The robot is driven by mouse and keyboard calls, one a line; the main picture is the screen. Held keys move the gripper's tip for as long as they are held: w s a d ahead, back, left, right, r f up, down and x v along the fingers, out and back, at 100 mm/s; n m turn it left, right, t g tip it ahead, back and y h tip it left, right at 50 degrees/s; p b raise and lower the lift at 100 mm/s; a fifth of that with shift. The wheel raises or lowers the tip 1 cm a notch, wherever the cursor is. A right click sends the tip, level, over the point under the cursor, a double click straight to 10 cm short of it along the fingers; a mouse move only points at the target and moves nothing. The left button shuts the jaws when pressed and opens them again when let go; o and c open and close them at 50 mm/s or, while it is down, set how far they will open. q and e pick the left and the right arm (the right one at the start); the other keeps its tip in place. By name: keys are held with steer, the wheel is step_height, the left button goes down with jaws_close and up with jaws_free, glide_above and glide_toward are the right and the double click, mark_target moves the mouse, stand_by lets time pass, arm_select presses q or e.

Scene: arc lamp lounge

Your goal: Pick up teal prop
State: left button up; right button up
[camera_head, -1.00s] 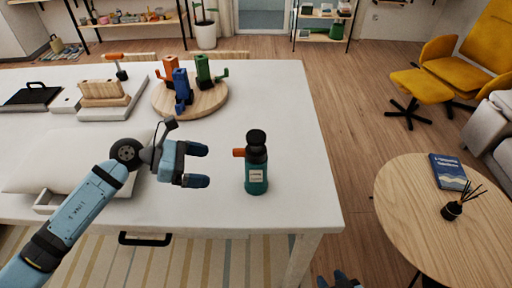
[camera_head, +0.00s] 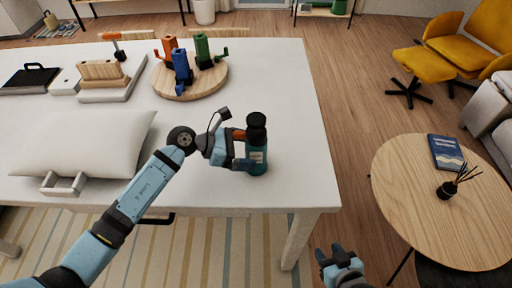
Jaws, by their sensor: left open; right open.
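The teal prop (camera_head: 257,158) is a bottle-like piece with a black top, a pale label and an orange part (camera_head: 238,134) on its left side. It stands upright near the right end of the white table. My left gripper (camera_head: 246,152) is open at the prop's left side, its fingers reaching to the prop's body. I cannot tell whether they touch it, and part of the fingers is hard to separate from the prop. My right gripper (camera_head: 335,257) is open and empty, low in the picture, beside the table's right end.
On the white table (camera_head: 295,110) are a round wooden board (camera_head: 212,83) with orange, blue and green pieces, a white cushion (camera_head: 90,140) and a wooden block (camera_head: 103,72). A round wooden side table (camera_head: 420,215) stands at right. The tabletop right of the prop is clear.

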arm_select(q)
steer(key=shift+x, duration=1.05)
steer(key=shift+a, duration=0.1)
steer(key=shift+c, duration=0.2)
steer(key=c, duration=1.3)
steer(key=shift+r, duration=0.15)
step_height(320, 180, up, 20)
steer(key=shift+f+b, duration=0.1)
steer(key=shift+b, duration=0.65)
